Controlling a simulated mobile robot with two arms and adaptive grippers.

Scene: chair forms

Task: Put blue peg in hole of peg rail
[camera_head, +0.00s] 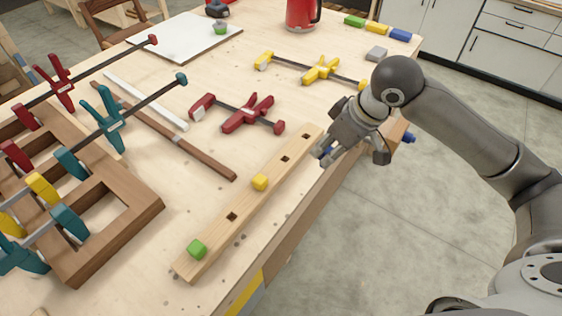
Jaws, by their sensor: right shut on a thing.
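The peg rail (211,240), a pale wooden bar, lies slantwise along the table's near edge. A green peg (197,249) sits at its near end and a yellow peg (260,182) near its middle. Dark square empty holes show between these pegs and toward the far end. My right gripper (324,153) is just right of the rail's far end, above the table edge, shut on the blue peg (329,151). Only a little blue shows between the fingertips; the rest is hidden. My left gripper is not in view.
A red clamp (246,113) and a yellow clamp (320,69) lie beyond the rail. A brown wooden frame (130,225) with several clamps stands at left. A brown strip (190,152) lies left of the rail. Colored blocks (377,28) and a red kettle (300,14) stand at the back.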

